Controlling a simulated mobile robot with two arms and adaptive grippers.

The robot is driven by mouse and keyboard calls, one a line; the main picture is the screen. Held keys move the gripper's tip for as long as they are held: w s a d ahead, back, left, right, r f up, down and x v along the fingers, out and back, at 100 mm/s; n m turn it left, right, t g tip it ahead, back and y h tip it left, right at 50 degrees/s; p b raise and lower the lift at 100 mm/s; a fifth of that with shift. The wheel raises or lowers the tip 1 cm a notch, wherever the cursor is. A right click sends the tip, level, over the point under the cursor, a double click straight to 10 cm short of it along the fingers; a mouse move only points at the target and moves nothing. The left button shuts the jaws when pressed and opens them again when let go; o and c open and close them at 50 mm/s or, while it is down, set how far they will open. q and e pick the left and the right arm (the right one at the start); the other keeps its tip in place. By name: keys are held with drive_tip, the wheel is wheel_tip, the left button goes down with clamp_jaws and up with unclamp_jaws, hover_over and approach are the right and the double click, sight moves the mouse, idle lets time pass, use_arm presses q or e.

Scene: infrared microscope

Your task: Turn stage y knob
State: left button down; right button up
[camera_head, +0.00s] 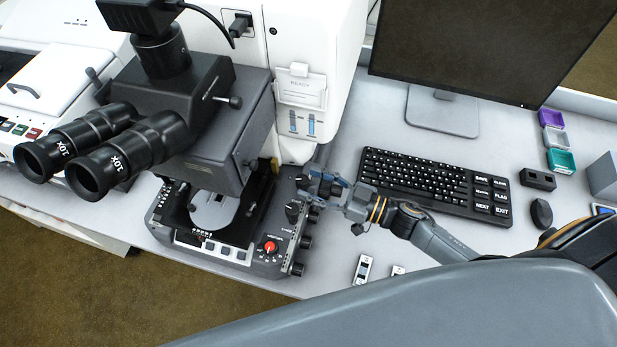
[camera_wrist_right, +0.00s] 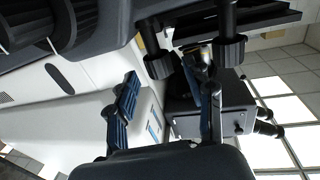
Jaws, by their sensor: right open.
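The microscope (camera_head: 215,120) stands at the left, with its dark stage and control base (camera_head: 240,255) under the black eyepieces. Several black knobs line the base's right side, and one upright black knob (camera_head: 293,211) stands near its back right; its label is too small to read surely. My right gripper (camera_head: 318,188) is open and empty, just right of and behind this upright knob. In the right wrist view my gripper's two blue-padded fingers (camera_wrist_right: 165,100) are apart. A dark ribbed knob (camera_wrist_right: 160,65) shows beyond them, with another (camera_wrist_right: 228,52) to its right. I cannot tell whether a finger touches a knob. My left gripper is not in view.
A keyboard (camera_head: 428,178) lies right of my gripper, below a monitor (camera_head: 480,45). A mouse (camera_head: 541,213) and small coloured trays (camera_head: 561,160) are at the far right. Small light devices (camera_head: 362,268) lie near the front edge.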

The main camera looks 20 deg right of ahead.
drive_tip(key=shift+w+a+r, duration=0.1)
drive_tip(key=shift+w+a, duration=0.4)
drive_tip(key=shift+a, duration=0.05)
drive_tip(key=shift+c, duration=0.4)
clamp_jaws()
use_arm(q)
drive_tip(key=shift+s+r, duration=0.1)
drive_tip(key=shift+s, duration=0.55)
use_arm(e)
drive_tip(key=shift+w+n+g+y, duration=0.1)
drive_tip(key=shift+n+g+y, duration=0.2)
